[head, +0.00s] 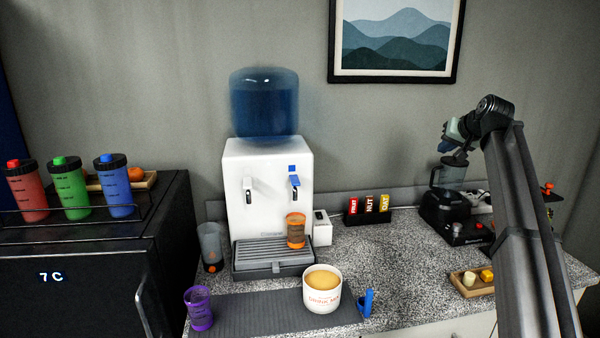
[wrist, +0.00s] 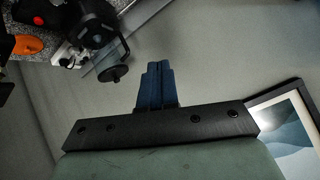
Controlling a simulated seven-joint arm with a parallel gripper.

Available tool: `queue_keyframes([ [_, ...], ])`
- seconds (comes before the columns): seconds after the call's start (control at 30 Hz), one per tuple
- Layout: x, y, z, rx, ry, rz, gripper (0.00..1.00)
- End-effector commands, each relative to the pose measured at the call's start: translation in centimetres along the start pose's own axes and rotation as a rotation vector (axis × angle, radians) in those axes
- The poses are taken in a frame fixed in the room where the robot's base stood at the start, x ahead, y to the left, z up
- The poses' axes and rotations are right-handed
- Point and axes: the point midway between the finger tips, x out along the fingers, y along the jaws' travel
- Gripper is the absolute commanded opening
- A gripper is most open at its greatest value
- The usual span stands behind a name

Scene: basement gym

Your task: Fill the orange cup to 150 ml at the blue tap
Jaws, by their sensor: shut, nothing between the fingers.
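The orange cup (head: 296,231) stands upright on the drip tray (head: 273,264) of the white water dispenser (head: 268,170), below the tap with the blue square mark (head: 294,181). The water level inside the cup cannot be made out. A second tap (head: 249,189) is on the left of the dispenser. My gripper shows in the wrist view (wrist: 156,85) with its blue fingers together and nothing between them. It is raised at the right, well away from the cup; in the head view its fingertips are hard to make out.
A purple cup (head: 199,308), a clear tumbler (head: 211,247) and a white tub (head: 322,288) stand around the dispenser. A bar box (head: 368,210) is at the back, a blender (head: 452,190) at the right. Several shaker bottles (head: 72,188) stand on the black fridge.

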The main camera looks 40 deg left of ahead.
Motion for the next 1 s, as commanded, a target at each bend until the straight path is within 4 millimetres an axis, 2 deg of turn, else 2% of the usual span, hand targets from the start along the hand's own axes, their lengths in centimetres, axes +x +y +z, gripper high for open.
queue_keyframes([
  [0.03,0.5,-2.4,0.2,-0.023,-0.03,-0.004,0.0],
  [0.1,1.0,-5.1,0.8,-0.051,-0.072,-0.003,0.0],
  [0.47,1.7,-18.5,4.4,-0.192,-0.271,0.018,0.0],
  [0.8,0.0,-30.6,8.7,-0.321,-0.437,0.062,0.0],
  [1.0,-1.8,-36.4,11.0,-0.385,-0.514,0.095,0.0],
])
